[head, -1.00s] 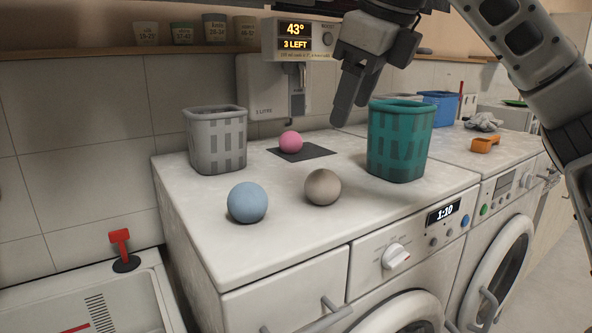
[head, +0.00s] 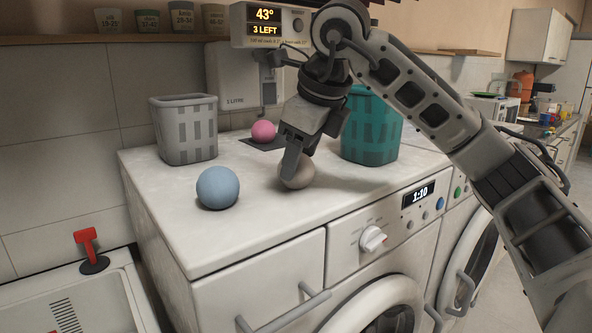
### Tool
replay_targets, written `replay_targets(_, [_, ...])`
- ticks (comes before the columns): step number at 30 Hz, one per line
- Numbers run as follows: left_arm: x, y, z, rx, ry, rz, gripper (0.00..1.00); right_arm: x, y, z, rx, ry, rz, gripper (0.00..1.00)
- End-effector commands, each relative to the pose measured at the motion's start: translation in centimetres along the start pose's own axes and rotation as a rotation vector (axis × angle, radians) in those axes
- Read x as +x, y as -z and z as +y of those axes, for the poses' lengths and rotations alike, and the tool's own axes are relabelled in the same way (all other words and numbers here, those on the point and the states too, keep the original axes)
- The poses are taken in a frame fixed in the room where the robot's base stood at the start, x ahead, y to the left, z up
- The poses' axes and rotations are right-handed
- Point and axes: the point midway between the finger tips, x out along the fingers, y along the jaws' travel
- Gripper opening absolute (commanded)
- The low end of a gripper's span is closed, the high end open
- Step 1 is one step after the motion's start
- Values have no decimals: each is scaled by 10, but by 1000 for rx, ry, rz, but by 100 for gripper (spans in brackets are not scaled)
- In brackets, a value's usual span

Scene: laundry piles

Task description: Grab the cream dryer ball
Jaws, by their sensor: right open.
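The cream dryer ball (head: 307,174), a greyish beige in this light, rests on the white top of the washing machine. The gripper is open. The ball still sits on the surface, and I cannot tell whether a finger touches it. My left gripper is not in view.
A blue ball (head: 217,187) lies to the left. A grey basket (head: 187,133) stands at the back left and a teal basket (head: 371,138) close on the right. The worktop's (head: 250,225) front is clear.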

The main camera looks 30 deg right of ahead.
Motion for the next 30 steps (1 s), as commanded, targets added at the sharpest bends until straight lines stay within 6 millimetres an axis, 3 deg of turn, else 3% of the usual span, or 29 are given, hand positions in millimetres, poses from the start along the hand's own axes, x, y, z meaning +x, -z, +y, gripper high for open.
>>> replay_targets(5, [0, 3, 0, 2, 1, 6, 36, 21, 1, 0, 0, -1, 1, 56])
replay_targets(13, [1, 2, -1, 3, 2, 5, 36, 24, 0, 0, 0, 0, -1, 56])
replay_targets(16, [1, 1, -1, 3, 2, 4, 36, 24, 0, 0, 0, 0, -1, 28])
replay_targets(30, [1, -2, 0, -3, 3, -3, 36, 16, -3, -2, 1, 1, -3, 28])
